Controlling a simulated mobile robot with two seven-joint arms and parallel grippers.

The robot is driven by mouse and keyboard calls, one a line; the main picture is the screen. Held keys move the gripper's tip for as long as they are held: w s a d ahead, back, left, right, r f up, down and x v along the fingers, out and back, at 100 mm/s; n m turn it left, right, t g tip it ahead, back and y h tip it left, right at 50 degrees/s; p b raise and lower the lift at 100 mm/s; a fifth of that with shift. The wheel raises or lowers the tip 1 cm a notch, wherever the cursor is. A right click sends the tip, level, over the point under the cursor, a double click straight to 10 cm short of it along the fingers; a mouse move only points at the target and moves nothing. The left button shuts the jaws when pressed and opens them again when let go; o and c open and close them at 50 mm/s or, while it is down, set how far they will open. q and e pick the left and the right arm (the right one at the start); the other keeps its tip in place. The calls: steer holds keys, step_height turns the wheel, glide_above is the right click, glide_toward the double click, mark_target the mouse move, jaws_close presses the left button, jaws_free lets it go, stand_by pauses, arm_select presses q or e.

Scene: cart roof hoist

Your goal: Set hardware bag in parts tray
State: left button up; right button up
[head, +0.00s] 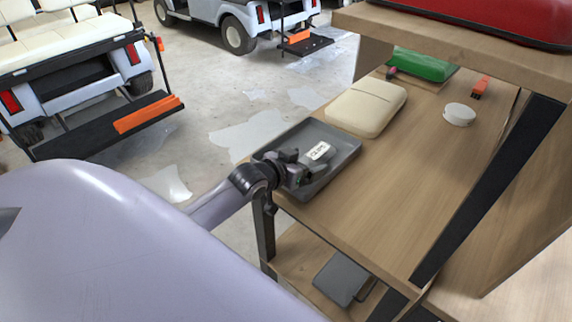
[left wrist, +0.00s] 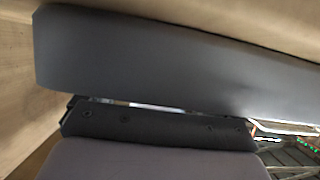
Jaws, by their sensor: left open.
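The dark grey parts tray (head: 346,140) lies on the wooden bench top at its near left end. My left gripper (head: 308,172) is over the near left part of the tray, with its jaws open. A small white label with dark lettering (head: 318,151) shows in the tray just beyond the fingers. It may belong to the hardware bag, but the bag's outline is dark and partly hidden by the gripper, so I cannot tell its edges. The left wrist view shows a close grey surface (left wrist: 170,60) and no clear bag. My right gripper is not in view.
Behind the tray lie a cream cushion (head: 366,107), a white round object (head: 459,114), an orange item (head: 480,87) and a green item (head: 425,66). A black brace (head: 490,190) slants at the right. An upper shelf (head: 470,45) holds a red case (head: 500,15). The middle bench is clear.

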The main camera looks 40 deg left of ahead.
arm_select(q)
steer(key=v, duration=0.9)
steer(key=shift+s+r+p, duration=0.2)
steer(key=shift+s+p, duration=0.05)
steer(key=shift+p, duration=0.05)
steer(key=s+d+f+m+g+h, duration=0.1)
steer(key=s+d+f+g, duration=0.2)
steer(key=s+d+f, duration=0.9)
steer(key=s+f, duration=0.3)
steer(key=f, duration=0.1)
steer(key=shift+s+f+m, duration=0.15)
steer(key=shift+s+m, duration=0.05)
steer(key=shift+m, duration=0.1)
